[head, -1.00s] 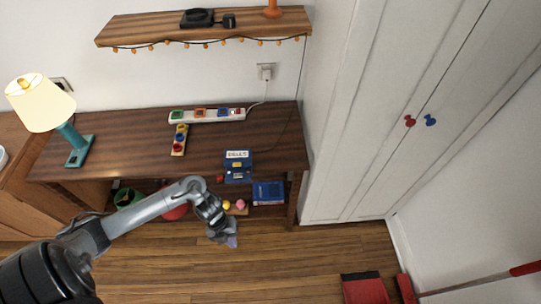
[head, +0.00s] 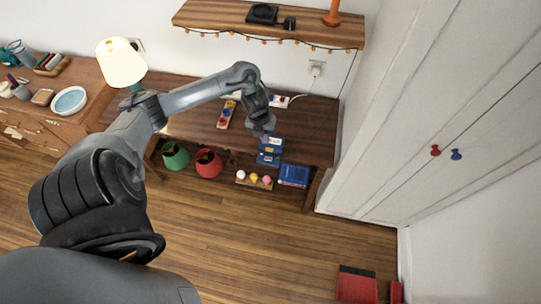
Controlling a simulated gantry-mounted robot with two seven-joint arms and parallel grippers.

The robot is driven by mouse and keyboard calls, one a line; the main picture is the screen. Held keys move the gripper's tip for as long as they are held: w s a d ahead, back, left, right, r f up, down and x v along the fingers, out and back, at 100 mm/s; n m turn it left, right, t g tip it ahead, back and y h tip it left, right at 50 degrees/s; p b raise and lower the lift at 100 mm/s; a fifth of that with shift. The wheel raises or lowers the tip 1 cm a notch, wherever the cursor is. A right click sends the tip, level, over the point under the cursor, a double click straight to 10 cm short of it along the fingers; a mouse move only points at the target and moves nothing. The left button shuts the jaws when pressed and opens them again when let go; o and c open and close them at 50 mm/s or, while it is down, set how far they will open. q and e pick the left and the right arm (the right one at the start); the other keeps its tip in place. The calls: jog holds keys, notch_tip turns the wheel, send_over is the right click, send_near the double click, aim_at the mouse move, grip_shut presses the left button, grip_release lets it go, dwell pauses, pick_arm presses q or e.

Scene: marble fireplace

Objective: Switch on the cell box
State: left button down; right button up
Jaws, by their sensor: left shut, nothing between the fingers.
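The blue cell box (head: 269,155) stands near the front edge of the dark wooden desk (head: 315,125) in the head view. It has a pale labelled panel and a small yellowish part, too small to read. My left gripper (head: 264,132) is shut and empty. It points down just above and behind the box's top edge and covers part of it. I cannot tell whether the fingertips touch the box. My right gripper is not in view.
Below the desk are a green pot (head: 175,156), a red pot (head: 208,163), a board of balls (head: 254,180) and a blue book (head: 293,175). A white wardrobe (head: 400,150) stands right.

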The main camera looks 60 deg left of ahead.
aim_at(271, 161)
pick_arm(q)
jog(key=shift+f, duration=0.15)
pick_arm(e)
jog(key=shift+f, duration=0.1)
pick_arm(q)
jog(key=f, duration=0.4)
jog(key=w+d+f+b, duration=0.1)
jog(key=f, duration=0.8)
jog(key=shift+w+d+f+b, duration=0.2)
jog(key=shift+w+f+b, duration=0.05)
jog(key=shift+f+b, duration=0.15)
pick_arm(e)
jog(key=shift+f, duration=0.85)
pick_arm(q)
jog(key=shift+r, duration=0.1)
